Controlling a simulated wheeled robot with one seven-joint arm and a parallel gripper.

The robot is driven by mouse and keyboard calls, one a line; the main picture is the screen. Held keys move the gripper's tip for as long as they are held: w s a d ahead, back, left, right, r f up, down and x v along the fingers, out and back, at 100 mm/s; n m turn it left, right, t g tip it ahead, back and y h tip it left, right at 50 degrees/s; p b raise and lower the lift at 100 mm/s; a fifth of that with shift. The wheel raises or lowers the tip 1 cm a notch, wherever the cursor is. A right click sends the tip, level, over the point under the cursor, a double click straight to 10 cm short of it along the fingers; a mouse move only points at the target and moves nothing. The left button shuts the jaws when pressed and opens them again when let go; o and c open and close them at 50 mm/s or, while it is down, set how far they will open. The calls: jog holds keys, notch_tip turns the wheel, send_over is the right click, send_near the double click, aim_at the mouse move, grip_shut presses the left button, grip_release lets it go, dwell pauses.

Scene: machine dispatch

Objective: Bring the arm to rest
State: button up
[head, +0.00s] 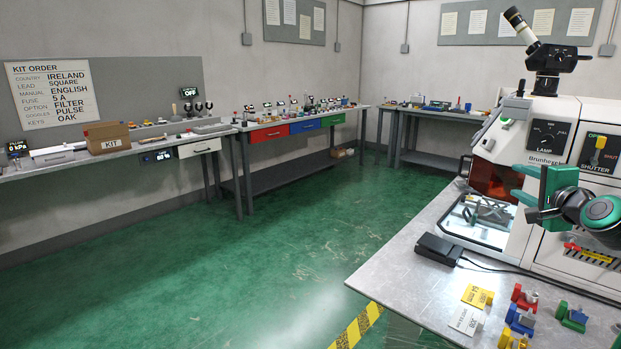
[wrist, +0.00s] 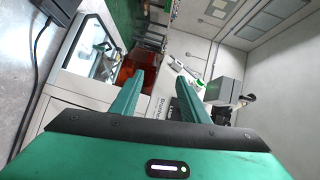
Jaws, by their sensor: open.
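My gripper (head: 535,192) shows at the right of the head view, in front of the white machine (head: 553,132). Its green fingers are apart with nothing between them. In the wrist view the two green fingers of my gripper (wrist: 158,100) point toward the machine, with a clear gap between them. The arm is raised above the grey table (head: 395,285); my wrist joint covers part of the machine's front.
The machine carries a microscope head (head: 545,50) and a lit tray (head: 480,220). A black pedal (head: 438,249) and several coloured clamps (head: 525,297) lie on the table. Benches with a kit box (head: 107,138) line the far walls. The green floor between is clear.

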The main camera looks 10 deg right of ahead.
jog(key=s+a+f+n+g+y, duration=0.3)
jog(key=s+a+f+n+g, duration=0.45)
jog(key=a+f, duration=0.4)
jog(key=s+a+f+n+g, duration=0.2)
jog(key=s+g, duration=0.1)
jog(key=s, duration=0.4)
jog(key=s+a+f+n+g+y, duration=0.1)
jog(key=s+a+f+g, duration=0.1)
jog(key=s, duration=0.6)
jog(key=s+a+f+n+g, duration=0.2)
jog(key=s+a+g, duration=0.1)
jog(key=s, duration=0.4)
jog(key=shift+s+a+n+g, duration=0.15)
jog(key=shift+s+n+g, duration=0.1)
jog(key=shift+n+g, duration=0.1)
jog(key=shift+c, duration=1.2)
